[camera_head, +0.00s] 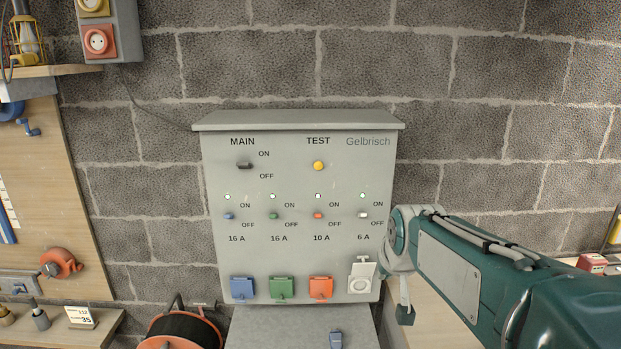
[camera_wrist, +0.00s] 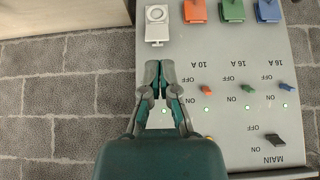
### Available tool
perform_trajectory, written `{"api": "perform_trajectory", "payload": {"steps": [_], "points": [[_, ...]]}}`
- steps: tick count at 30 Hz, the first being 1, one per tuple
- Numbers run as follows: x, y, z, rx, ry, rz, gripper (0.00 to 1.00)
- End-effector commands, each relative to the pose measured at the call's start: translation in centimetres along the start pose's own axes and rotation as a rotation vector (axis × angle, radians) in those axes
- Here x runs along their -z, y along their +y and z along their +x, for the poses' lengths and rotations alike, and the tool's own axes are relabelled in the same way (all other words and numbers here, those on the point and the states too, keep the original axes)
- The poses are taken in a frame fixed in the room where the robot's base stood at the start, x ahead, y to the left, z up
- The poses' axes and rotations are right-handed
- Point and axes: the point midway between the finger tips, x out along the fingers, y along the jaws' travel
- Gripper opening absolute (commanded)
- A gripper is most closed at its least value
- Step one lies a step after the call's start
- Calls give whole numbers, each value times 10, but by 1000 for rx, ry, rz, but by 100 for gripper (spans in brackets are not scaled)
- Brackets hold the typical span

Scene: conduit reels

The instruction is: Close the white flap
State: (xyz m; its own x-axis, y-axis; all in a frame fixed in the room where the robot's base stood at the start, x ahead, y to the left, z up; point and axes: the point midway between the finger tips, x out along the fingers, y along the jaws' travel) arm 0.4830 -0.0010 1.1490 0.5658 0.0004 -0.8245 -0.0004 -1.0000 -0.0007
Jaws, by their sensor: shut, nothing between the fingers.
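The white flap (camera_head: 363,268) stands open, raised above its white round socket (camera_head: 359,286) at the lower right of the grey panel. In the wrist view, which is turned upside down, the white flap (camera_wrist: 154,34) shows below the socket (camera_wrist: 156,13) at the top. My gripper (camera_wrist: 161,88) is shut and empty, apart from the flap, over the panel's edge in the 6 A column. It hides the 6 A label and switch there. In the head view my arm comes in from the right, and the fingertips are not clear.
Blue (camera_head: 242,289), green (camera_head: 281,288) and orange (camera_head: 321,288) flaps sit left of the white one, all looking closed. Small switches and a yellow TEST button (camera_head: 318,166) are above. A cable reel (camera_head: 183,330) stands at lower left. Brick wall lies behind.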

Motion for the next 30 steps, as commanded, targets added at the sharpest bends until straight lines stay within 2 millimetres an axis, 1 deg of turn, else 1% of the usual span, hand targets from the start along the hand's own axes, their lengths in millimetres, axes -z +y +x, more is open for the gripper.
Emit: {"api": "perform_trajectory", "payload": {"steps": [1, 3, 5, 9, 14, 15, 18, 21, 24, 26, 28, 30], "points": [[-13, 0, -13, 0, -2, 0, 0], [-31, 0, -26, 0, -13, 0, 0], [-47, 0, -37, 0, -21, 0, 0], [-87, 0, -59, 0, -43, 0, 0], [-134, 0, -78, 0, -66, 0, 0], [-147, 0, -82, 0, -73, 0, 0], [-176, 0, -90, 0, -86, 0, 0], [-198, 0, -93, 0, -98, 0, 0], [-212, 0, -95, 0, -107, 0, 0], [-215, 0, -95, 0, -109, 0, 0], [-211, 0, -94, 0, -109, 0, 0], [-199, 0, -92, 0, -107, 0, 0]]}}
